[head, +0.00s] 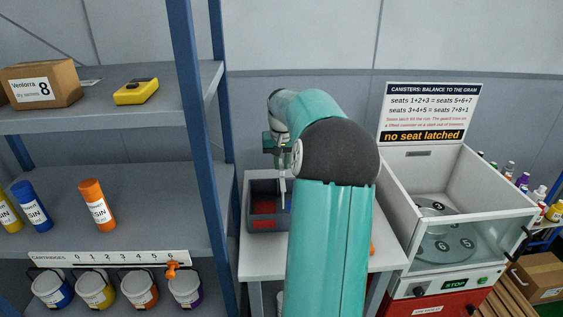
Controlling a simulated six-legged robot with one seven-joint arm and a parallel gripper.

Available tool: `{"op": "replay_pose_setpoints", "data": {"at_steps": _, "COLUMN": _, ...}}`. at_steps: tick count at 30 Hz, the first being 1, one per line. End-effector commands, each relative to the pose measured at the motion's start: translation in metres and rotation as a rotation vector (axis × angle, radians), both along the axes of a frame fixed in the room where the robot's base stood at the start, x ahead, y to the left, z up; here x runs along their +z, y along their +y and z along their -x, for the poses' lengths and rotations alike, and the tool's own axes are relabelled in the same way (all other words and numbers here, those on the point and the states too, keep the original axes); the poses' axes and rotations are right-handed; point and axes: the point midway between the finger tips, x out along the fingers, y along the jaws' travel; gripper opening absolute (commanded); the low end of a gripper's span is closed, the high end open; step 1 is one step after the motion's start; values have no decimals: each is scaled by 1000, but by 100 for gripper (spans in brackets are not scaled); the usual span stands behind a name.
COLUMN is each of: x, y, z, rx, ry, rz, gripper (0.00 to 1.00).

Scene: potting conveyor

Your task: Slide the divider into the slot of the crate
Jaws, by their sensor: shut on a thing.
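The dark grey crate (266,226) stands on a pale table left of my arm, with red showing inside its left part and a bit of blue at its right. My gripper (282,175) points down over the crate's right part and is shut. A thin pale upright strip below the jaws, which looks like the divider (283,193), is in its hold. The divider's lower end reaches down to the crate. I cannot tell whether it is in the slot. My arm hides the crate's right side.
A shelf rack with a blue post (200,130) stands close on the left, holding bottles, a box (40,84) and a yellow device (136,91). A white open-topped machine (400,190) stands right of the table. The table (262,262) is clear in front of the crate.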

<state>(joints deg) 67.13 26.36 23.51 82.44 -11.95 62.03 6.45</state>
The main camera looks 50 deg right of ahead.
Motion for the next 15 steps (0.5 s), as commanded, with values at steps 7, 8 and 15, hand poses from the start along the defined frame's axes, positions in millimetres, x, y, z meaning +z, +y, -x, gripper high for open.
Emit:
{"op": "replay_pose_setpoints", "data": {"at_steps": 7, "x": -6, "y": 0, "z": 0, "rx": 0, "ry": 0, "rz": 0, "gripper": 0}}
{"op": "replay_pose_setpoints", "data": {"at_steps": 8, "x": -6, "y": 0, "z": 0, "rx": 0, "ry": 0, "rz": 0, "gripper": 0}}
{"op": "replay_pose_setpoints", "data": {"at_steps": 15, "x": -12, "y": 0, "z": 0, "rx": 0, "ry": 1, "rz": -1, "gripper": 0}}
